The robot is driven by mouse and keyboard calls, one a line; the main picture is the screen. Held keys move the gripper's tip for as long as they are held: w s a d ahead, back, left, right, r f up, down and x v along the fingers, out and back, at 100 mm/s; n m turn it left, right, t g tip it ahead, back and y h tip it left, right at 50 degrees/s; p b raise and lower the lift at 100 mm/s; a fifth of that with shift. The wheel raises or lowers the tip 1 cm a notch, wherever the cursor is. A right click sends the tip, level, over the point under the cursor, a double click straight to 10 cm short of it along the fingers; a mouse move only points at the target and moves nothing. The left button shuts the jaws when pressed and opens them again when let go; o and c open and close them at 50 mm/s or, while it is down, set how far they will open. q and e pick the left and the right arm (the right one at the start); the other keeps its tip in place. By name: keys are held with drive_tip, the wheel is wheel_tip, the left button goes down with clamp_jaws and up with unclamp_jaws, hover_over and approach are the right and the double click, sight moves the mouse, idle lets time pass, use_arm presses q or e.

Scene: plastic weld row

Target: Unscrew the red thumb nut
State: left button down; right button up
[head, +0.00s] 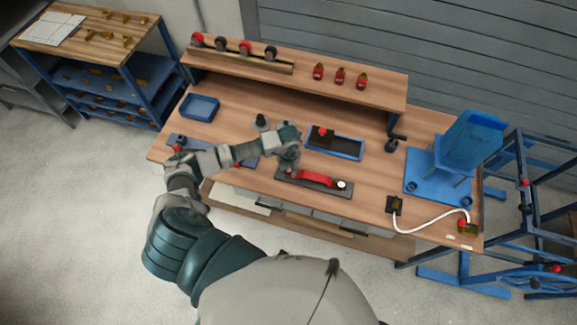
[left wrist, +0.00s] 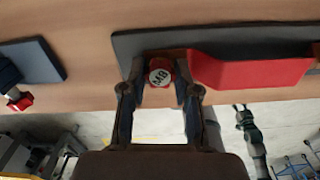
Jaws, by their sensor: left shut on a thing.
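The red thumb nut (left wrist: 160,72), with a pale face marked what looks like M8, sits at the left end of a dark plate (left wrist: 128,47) in the left wrist view. My left gripper (left wrist: 157,88) has one finger on each side of the nut and is shut on it. In the head view my left gripper (head: 288,166) is over the left end of the dark plate (head: 328,185) and hides the nut. My right gripper is not in view.
A blue tray (head: 335,152) with a dark block lies just behind the plate. An empty blue bin (head: 200,106) stands back left. A blue fixture (head: 436,178) and a white cable (head: 425,228) are at right. A raised shelf (head: 340,95) runs along the back.

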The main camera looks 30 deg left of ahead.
use_arm(q)
drive_tip(key=n+p, duration=0.1)
drive_tip(key=n, duration=0.1)
drive_tip(key=n+p, duration=0.1)
drive_tip(key=n, duration=0.3)
drive_tip(key=shift+r+p, duration=0.25)
drive_tip(key=shift+p, duration=0.15)
drive_tip(key=shift+n+p, duration=0.3)
drive_tip(key=shift+n, duration=0.6)
drive_tip(key=shift+w+f+n, duration=0.1)
drive_tip(key=shift+f+n, duration=0.1)
drive_tip(key=shift+n, duration=0.3)
drive_tip(key=c, duration=0.9)
unclamp_jaws()
